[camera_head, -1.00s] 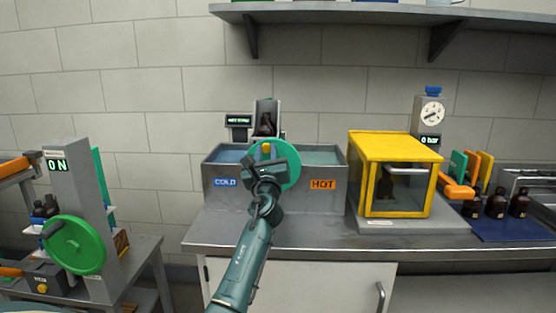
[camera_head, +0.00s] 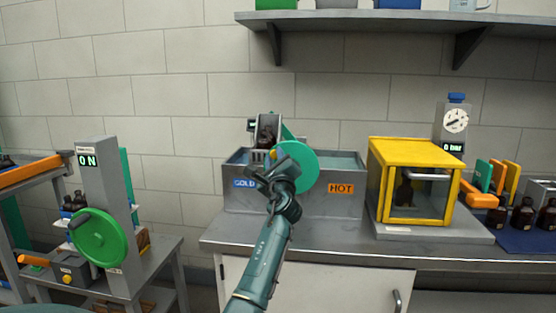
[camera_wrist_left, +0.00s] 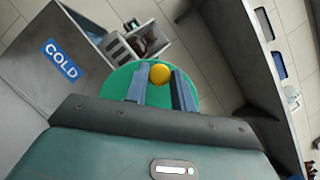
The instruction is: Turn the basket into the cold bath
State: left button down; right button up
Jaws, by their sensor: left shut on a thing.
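The cold bath (camera_head: 233,199) is the left half of the steel tank, labelled COLD in blue. A green wheel (camera_head: 305,166) stands in front of the tank. My left gripper (camera_wrist_left: 157,88) is shut on the wheel's yellow knob (camera_wrist_left: 160,74), with a finger on each side. In the head view my left gripper (camera_head: 273,170) hides part of the wheel and tank. My right gripper is out of view.
The hot bath, labelled HOT (camera_head: 341,188), is the right half of the tank. A yellow-framed cabinet (camera_head: 412,151) stands close to its right. Several bottles stand farther right. A second green wheel (camera_head: 98,238) is on a machine at the left. A shelf (camera_head: 370,18) hangs above.

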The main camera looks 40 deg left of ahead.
pick_arm(q)
jog(key=shift+s+a+f+n+g, duration=0.1)
jog(key=shift+a+f+n+g, duration=0.2)
jog(key=shift+n, duration=0.5)
jog(key=shift+s+a+f+n+g, duration=0.1)
jog(key=shift+f+n+g, duration=0.25)
jog(key=shift+n, duration=0.45)
jog(key=shift+s+a+f+n+g+h+p, duration=0.2)
jog(key=shift+f+n+g, duration=0.4)
jog(key=shift+n, duration=0.85)
jog(key=shift+a+f+n+g+h+p, duration=0.15)
jog(key=shift+f+n+g+h, duration=0.4)
jog(key=shift+n, duration=0.85)
jog(key=shift+s+a+f+n+g+h+p, duration=0.15)
jog(key=shift+f+n+g, duration=0.25)
jog(key=shift+f+n, duration=0.75)
jog(key=shift+d+r+n, duration=0.1)
jog(key=shift+r+n, duration=0.05)
jog(key=shift+n, duration=0.45)
jog(key=c, duration=1.2)
grip_release()
jog(key=shift+r, duration=0.1)
